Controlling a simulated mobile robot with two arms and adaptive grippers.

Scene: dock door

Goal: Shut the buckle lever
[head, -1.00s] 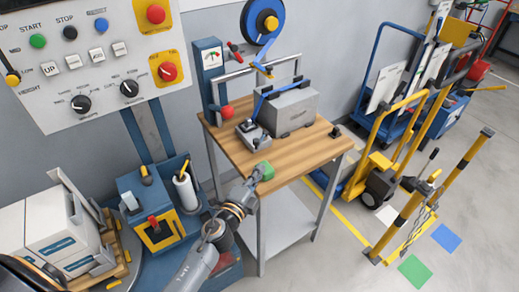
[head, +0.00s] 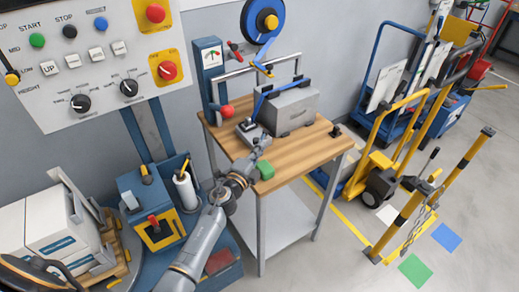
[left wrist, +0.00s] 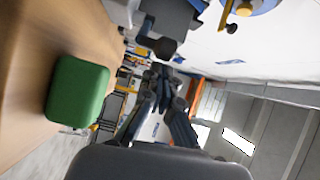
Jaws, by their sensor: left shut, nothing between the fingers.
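The grey buckle (head: 261,139) sits on the wooden bench, left of a grey case (head: 290,110) with a blue strap over it. Its dark lever (head: 249,124) stands up from the buckle in the head view; its exact angle is hard to tell. My left gripper (head: 260,153) is shut and empty at the near side of the buckle. In the left wrist view its fingers (left wrist: 162,75) point at a dark knob-like end (left wrist: 160,45), probably the lever's. I cannot tell whether they touch. My right gripper is out of view.
A green block (head: 265,171) lies on the bench (head: 300,155) close beside my left gripper; it also shows in the left wrist view (left wrist: 77,92). A red ball knob (head: 227,112) stands left of the buckle. The bench's near right part is clear.

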